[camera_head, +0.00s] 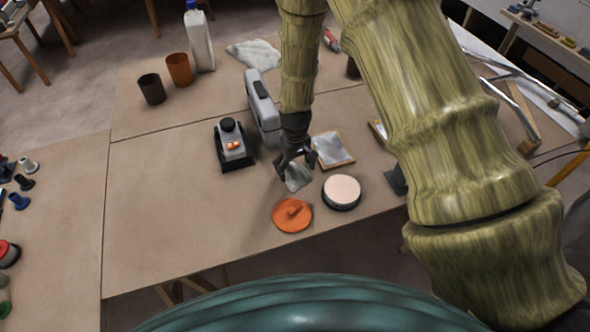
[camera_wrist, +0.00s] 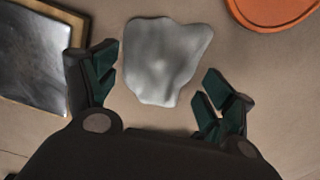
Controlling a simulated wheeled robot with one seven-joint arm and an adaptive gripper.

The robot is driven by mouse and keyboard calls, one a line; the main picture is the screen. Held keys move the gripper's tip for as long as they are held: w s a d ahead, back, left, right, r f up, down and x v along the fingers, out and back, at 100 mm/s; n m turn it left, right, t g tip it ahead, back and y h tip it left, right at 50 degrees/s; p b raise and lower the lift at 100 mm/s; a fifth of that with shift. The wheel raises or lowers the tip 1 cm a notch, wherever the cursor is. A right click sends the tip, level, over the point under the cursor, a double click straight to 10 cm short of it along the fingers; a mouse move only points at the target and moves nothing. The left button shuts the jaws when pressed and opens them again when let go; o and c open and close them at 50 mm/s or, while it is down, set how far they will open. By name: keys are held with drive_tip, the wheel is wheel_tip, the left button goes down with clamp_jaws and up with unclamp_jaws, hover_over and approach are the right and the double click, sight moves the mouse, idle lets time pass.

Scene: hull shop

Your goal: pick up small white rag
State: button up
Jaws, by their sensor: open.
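The small white rag (camera_head: 298,178) lies on the brown tabletop, looking greyish white and crumpled. In the wrist view the rag (camera_wrist: 165,58) lies flat, ahead of and between my two fingers, with all its outline clear of them. My gripper (camera_head: 296,166) is open and points down close to the rag, partly covering it in the head view. In the wrist view my gripper (camera_wrist: 160,92) has its fingers spread, one left and one right of the rag's near end, with nothing between the tips but table and rag edge. I cannot tell the exact height above the table.
An orange lid-like disc (camera_head: 292,215) and a round pale-topped tin (camera_head: 341,192) lie close by. A framed panel (camera_head: 333,149), a grey case (camera_head: 262,108) and a sander-like tool (camera_head: 231,147) stand behind. A larger white cloth (camera_head: 253,54) lies farther back.

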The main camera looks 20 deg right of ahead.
drive_tip(key=shift+f, duration=0.55)
drive_tip(key=shift+s, duration=0.1)
drive_tip(key=c, duration=1.1)
drive_tip(key=shift+c, duration=0.3)
